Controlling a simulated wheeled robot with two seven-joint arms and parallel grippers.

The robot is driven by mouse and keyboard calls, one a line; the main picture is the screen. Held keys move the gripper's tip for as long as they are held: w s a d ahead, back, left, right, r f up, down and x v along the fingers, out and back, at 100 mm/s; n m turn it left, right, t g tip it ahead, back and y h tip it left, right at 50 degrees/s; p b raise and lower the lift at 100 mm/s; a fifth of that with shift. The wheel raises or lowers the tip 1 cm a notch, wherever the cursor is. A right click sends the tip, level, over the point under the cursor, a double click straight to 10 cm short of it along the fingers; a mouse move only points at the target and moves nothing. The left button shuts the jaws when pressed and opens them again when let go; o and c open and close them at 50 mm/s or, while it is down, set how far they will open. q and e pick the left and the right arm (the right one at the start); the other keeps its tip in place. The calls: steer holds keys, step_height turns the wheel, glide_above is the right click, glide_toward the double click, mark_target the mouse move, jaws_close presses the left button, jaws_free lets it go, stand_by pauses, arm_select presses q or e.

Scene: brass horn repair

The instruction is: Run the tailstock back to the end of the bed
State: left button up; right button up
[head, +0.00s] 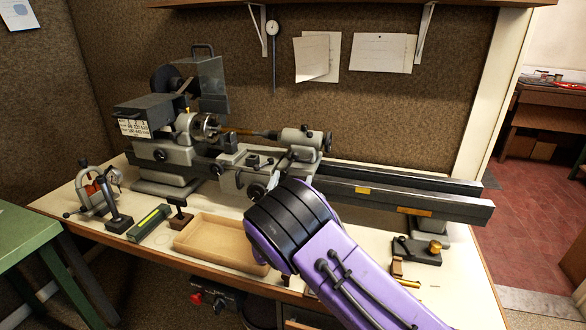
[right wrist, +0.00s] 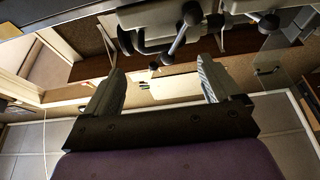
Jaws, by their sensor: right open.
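The tailstock (head: 302,139) is a grey casting with dark knobs at its right end. It stands on the lathe bed (head: 400,195), close to the right of the carriage (head: 240,172), with its quill pointing left toward the chuck (head: 205,125). Bare bed rails run on to its right. My right arm reaches up from the lower right to just in front of the tailstock and hides its lower front. My right gripper (right wrist: 160,64) is open and empty in the right wrist view, below a metal lever with a dark ball end (right wrist: 191,14). My left gripper is not in view.
A wooden tray (head: 212,243) lies on the bench before the lathe. A small vise, a green-marked block (head: 150,222) and small stands sit to its left. Small brass parts (head: 412,262) lie at the bench's right. A green table (head: 25,236) stands at far left.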

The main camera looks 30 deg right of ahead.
mark_target(297, 164)
steer(key=p+x, duration=0.2)
steer(key=x, duration=0.5)
steer(key=shift+f, duration=0.15)
steer(key=shift+w, duration=0.1)
